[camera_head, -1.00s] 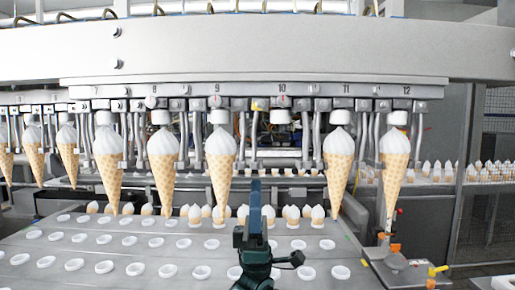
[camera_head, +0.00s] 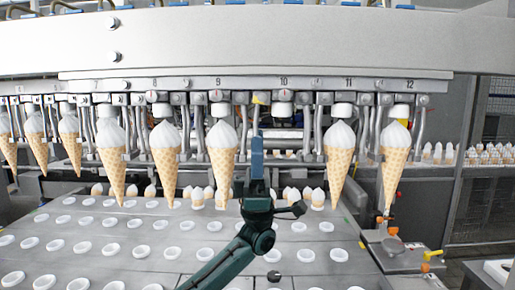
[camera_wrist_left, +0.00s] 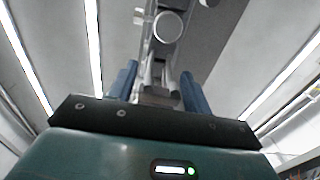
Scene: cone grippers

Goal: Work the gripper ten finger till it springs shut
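Station ten is marked by the number 10 (camera_head: 284,82) on the rail. Its white nozzle (camera_head: 284,108) has no cone under it, while stations 9 and 11 each hold a cone. Grey metal fingers (camera_head: 307,130) hang beside the nozzle; I cannot tell whether they are sprung open or shut. My left gripper (camera_head: 257,145) points up, just left of and below the nozzle. In the left wrist view its two blue fingers (camera_wrist_left: 158,85) are apart, with a grey metal part (camera_wrist_left: 160,70) showing between or beyond them; contact is unclear. My right gripper is out of view.
Cones (camera_head: 222,150) hang close on the left, and another cone (camera_head: 339,155) hangs on the right. A grey plate (camera_head: 130,235) with white rings lies below. An orange-and-yellow fitting (camera_head: 430,258) stands at the lower right.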

